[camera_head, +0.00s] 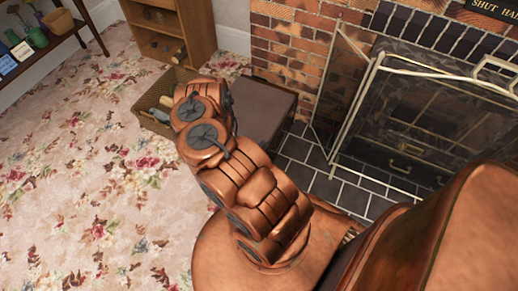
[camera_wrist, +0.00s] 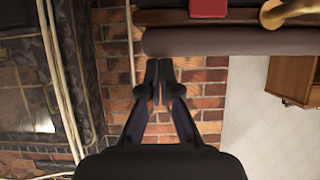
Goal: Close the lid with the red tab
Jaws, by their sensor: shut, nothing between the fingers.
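A red tab (camera_wrist: 207,8) shows at the top edge of the wrist view, on a brown strip beside a brass-coloured curved piece. A dark padded edge (camera_wrist: 225,42), seemingly part of the lid, runs alongside it. My gripper (camera_wrist: 158,80) is shut and empty, its fingertips just short of the padded edge in the picture; contact cannot be told. In the head view a grey-brown box-like piece (camera_head: 264,108) stands beside the hearth, partly behind my arm. The red tab and my fingertips are hidden there, and the lid's angle is unclear.
A wicker basket (camera_head: 154,121) with items stands left of the box. A fireplace screen (camera_head: 345,95) with metal bars stands to the right on dark hearth tiles (camera_head: 345,190). A wooden shelf (camera_head: 172,35) stands behind. The floral carpet (camera_head: 80,190) at left is clear.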

